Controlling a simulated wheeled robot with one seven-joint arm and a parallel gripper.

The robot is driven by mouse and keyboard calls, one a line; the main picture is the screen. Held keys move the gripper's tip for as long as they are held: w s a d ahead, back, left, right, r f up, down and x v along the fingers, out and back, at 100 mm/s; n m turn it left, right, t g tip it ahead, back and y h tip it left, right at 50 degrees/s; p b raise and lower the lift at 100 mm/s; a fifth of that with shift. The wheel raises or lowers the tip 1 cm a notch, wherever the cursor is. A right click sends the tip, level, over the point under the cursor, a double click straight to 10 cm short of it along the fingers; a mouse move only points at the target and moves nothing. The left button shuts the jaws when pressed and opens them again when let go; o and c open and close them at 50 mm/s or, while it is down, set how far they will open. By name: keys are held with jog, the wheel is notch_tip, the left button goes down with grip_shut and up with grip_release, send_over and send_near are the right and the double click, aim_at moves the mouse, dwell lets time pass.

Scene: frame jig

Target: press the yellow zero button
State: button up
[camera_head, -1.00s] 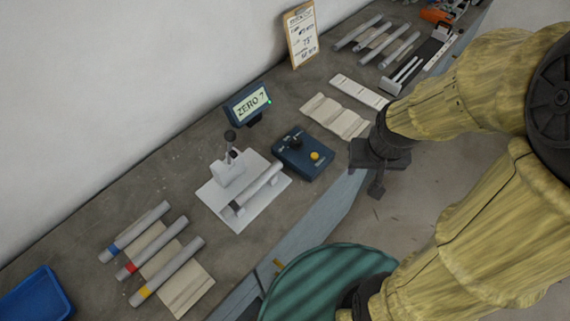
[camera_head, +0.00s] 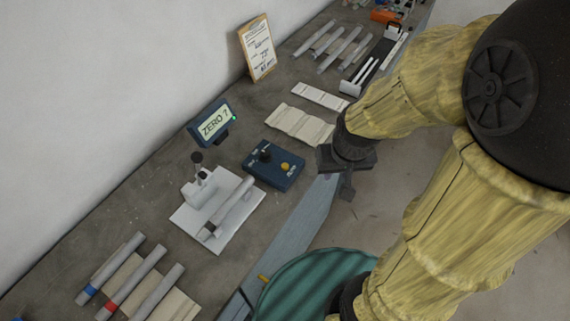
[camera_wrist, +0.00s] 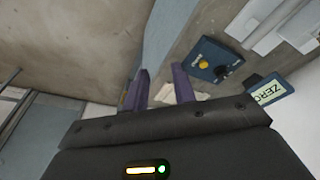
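The yellow zero button (camera_head: 286,166) sits on the right side of a dark blue box (camera_head: 262,177) that also bears a black knob (camera_head: 265,156). In the wrist view the button (camera_wrist: 203,64) shows up and right of the fingers, on the same blue box (camera_wrist: 214,52). My gripper (camera_head: 347,190) is to the right of the box, by the bench's front edge, and apart from the button. In the wrist view my gripper (camera_wrist: 161,76) has its two fingers spread with nothing between them. A display (camera_head: 214,123) behind the box reads "ZERO ?".
A white gauge stand (camera_head: 190,216) holding a grey tube is left of the box. Tubes on a beige rack (camera_head: 176,306) lie at lower left. A clipboard (camera_head: 257,48) leans on the wall. A green round top (camera_head: 315,285) is in front.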

grip_shut()
dwell(1.4)
